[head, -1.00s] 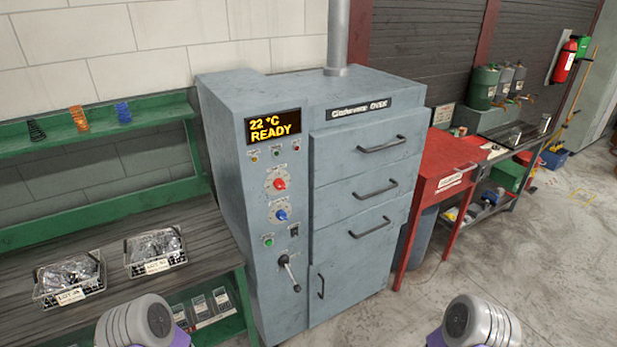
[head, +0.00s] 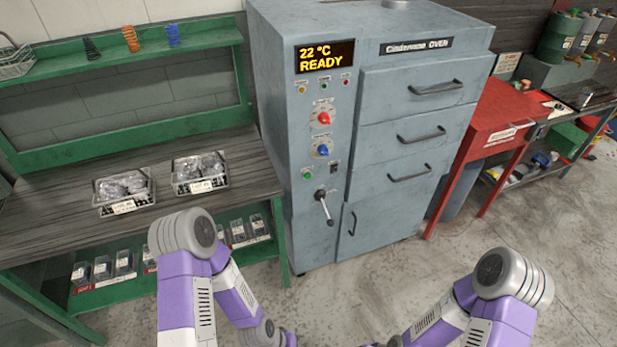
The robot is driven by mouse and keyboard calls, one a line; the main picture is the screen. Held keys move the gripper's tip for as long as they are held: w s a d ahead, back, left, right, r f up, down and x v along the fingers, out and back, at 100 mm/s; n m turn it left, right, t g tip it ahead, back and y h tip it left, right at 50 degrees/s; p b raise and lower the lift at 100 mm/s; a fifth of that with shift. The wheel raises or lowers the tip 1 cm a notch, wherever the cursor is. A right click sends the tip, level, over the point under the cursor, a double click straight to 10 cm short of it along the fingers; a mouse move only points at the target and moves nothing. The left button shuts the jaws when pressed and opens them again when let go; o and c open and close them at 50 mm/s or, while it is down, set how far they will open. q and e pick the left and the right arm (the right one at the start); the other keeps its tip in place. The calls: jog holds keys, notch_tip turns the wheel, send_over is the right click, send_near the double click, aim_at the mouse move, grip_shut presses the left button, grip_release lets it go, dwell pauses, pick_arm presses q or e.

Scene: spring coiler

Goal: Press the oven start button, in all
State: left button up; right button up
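The grey-blue oven (head: 271,139) stands ahead of me, and its display (head: 324,57) reads "22 °C READY". On its left control panel are a red knob (head: 324,119) and a blue knob (head: 323,150). A green button (head: 307,174) sits low on the panel, beside a small black switch (head: 333,167). A lever (head: 325,207) is below them. The labels by the controls are too small to read. Both my arms show at the bottom of the head view, well apart from the oven. Neither of my grippers is in the picture.
A green bench (head: 60,203) at left holds two wire baskets of metal parts (head: 124,192) (head: 200,173). Springs stand on the shelf (head: 60,67) above. A red table (head: 490,118) stands right of the oven. The floor (head: 400,270) before the oven is clear.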

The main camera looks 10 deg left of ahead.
pick_arm(q)
grip_shut()
dwell(1.5)
